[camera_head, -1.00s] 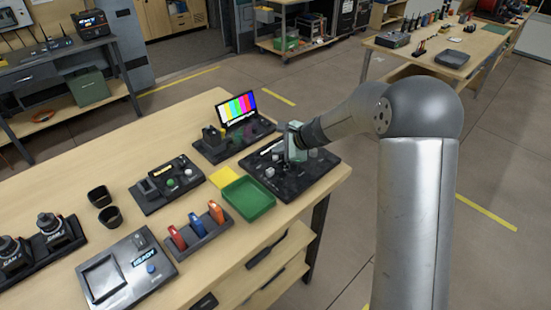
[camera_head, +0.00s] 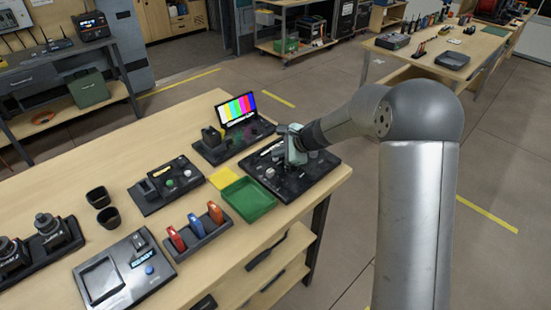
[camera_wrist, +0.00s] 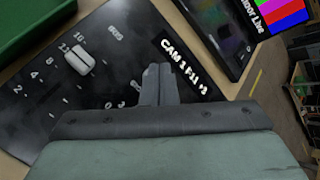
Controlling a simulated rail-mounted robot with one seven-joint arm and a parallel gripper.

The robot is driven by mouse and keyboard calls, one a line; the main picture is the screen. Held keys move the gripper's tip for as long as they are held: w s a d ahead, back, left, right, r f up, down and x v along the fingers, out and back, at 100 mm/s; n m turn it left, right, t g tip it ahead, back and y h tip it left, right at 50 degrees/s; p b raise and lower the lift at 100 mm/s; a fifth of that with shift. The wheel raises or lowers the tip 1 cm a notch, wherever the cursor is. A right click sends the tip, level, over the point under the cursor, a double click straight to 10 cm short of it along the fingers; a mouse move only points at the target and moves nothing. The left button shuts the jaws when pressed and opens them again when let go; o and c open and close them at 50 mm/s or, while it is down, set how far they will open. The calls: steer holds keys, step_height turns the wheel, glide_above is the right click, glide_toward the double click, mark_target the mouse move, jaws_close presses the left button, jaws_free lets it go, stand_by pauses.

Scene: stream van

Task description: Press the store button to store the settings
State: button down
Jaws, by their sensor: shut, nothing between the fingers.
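A black control panel (camera_head: 325,170) lies at the table's right end. In the wrist view the same panel (camera_wrist: 35,95) shows a ring of printed numbers, a pale knob (camera_wrist: 80,60) and a display (camera_wrist: 180,68) reading "CAM 1" and more. My gripper (camera_wrist: 157,72) is shut and empty, with its fingertips over the panel beside the display. In the head view my gripper (camera_head: 291,162) points down over the panel's middle. I cannot tell whether the tips touch it. No button marked store is readable; the fingers hide part of the panel.
A green tray (camera_head: 249,212) sits just left of the panel. A colour-bar screen (camera_head: 237,109) stands behind it. Another panel with buttons (camera_head: 168,183), a rack of coloured handles (camera_head: 195,233) and a "READY" device (camera_head: 122,268) are further left.

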steer(key=shift+f, duration=0.1)
stand_by(0.4)
steer(key=shift+r+p, duration=0.5)
steer(key=shift+r, duration=0.35)
step_height(320, 180, up, 5)
steer(key=p, duration=0.3)
steer(key=shift+p, duration=0.35)
stand_by(0.3)
